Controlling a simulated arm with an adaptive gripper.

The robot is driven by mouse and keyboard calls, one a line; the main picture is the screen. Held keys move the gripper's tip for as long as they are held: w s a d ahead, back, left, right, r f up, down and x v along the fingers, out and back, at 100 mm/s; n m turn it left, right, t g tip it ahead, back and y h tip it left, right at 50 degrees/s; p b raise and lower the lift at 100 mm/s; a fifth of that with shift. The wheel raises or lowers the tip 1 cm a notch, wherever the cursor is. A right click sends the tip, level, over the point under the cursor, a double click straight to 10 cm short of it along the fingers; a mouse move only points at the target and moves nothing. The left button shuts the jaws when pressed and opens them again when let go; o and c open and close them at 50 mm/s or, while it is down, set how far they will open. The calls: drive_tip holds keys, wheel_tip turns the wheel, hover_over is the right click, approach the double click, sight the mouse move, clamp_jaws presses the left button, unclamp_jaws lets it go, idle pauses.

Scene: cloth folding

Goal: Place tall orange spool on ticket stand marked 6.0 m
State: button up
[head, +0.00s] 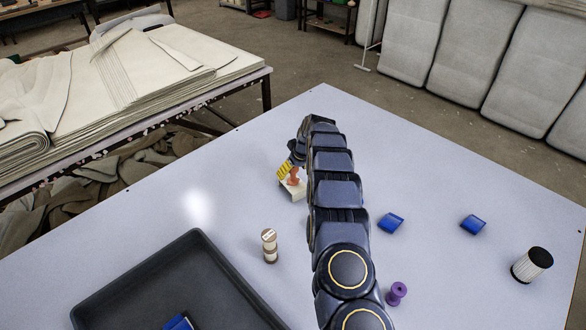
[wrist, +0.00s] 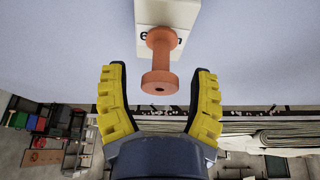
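The tall orange spool (wrist: 160,60) is in the wrist view, one flanged end on a white stand (wrist: 180,14) and the other toward my gripper. The stand's dark marking is partly covered by the spool; a "6" and an "m" show. My gripper (wrist: 160,75) is open, its yellow ribbed fingers on either side of the spool with a visible gap at each side. In the head view, the orange spool (head: 296,178) and white stand (head: 297,193) show beside a yellow finger (head: 285,170), partly hidden by my arm.
A beige spool (head: 269,246) stands left of my arm, near a dark tray (head: 105,298) holding something blue. Blue blocks (head: 390,223) (head: 473,225), a purple spool (head: 396,293) and a white, black-topped cylinder (head: 532,265) are on the right.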

drive_tip(key=shift+d+r, duration=0.1)
drive_tip(key=shift+r, duration=0.4)
drive_tip(key=v, duration=1.1)
drive_tip(key=shift+s+r, duration=0.2)
drive_tip(key=shift+r, duration=0.05)
